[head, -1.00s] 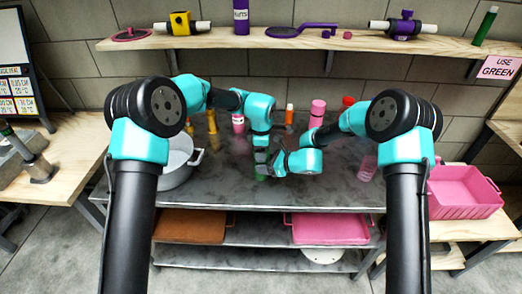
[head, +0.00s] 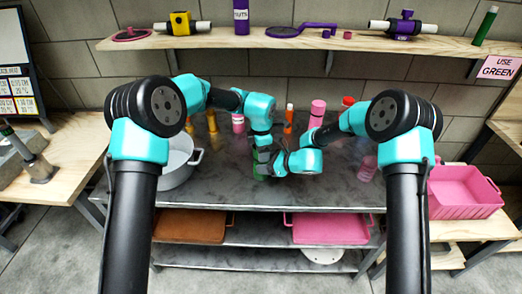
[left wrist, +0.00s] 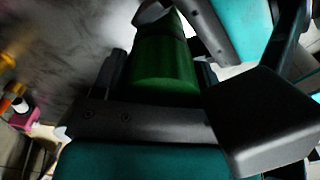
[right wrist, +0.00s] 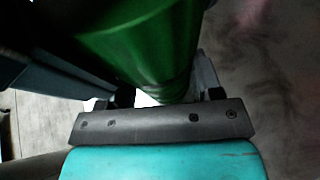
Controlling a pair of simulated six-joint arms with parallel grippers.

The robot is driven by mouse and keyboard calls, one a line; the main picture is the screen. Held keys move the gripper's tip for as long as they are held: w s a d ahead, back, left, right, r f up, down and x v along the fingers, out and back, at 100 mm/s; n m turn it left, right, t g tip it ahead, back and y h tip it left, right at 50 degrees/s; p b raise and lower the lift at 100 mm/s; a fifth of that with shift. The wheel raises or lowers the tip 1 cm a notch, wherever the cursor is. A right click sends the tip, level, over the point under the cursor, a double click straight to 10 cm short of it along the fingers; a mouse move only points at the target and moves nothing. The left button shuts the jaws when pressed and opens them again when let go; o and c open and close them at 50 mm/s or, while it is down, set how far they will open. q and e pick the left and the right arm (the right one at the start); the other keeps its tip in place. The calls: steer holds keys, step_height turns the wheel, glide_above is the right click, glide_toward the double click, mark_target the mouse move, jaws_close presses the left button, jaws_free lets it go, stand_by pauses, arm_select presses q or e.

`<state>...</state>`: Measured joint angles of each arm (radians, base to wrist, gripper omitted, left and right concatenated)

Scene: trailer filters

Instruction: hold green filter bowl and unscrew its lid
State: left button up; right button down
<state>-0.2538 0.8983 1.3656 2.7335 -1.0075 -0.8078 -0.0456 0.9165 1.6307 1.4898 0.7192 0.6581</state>
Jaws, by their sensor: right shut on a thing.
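The green filter (left wrist: 165,70) shows as a green cylinder between the fingers of my left gripper (left wrist: 160,52) in the left wrist view. A narrow dark gap shows beside it there; the jaws look open around it. In the right wrist view the green filter (right wrist: 150,45) fills the top, and my right gripper (right wrist: 158,90) is shut on it. In the head view both grippers meet low over the middle of the grey table, and only a bit of green shows. The seam between bowl and lid cannot be made out.
A grey pot (head: 180,165) stands left on the table (head: 300,197). An orange bottle (head: 289,116) and a pink bottle (head: 318,110) stand behind the grippers. A pink bin (head: 462,192) is at right. A wall shelf (head: 200,42) holds filter parts. The table's front is clear.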

arm_select(q)
steer(key=o, duration=0.5)
steer(key=shift+c, duration=0.2)
steer(key=shift+s, duration=0.1)
steer(key=shift+r, duration=2.25)
steer(key=shift+c, duration=0.4)
steer(key=shift+r+m, duration=1.7)
steer(key=shift+r, duration=0.05)
steer(key=shift+f, duration=0.15)
steer(key=shift+f, duration=3.85)
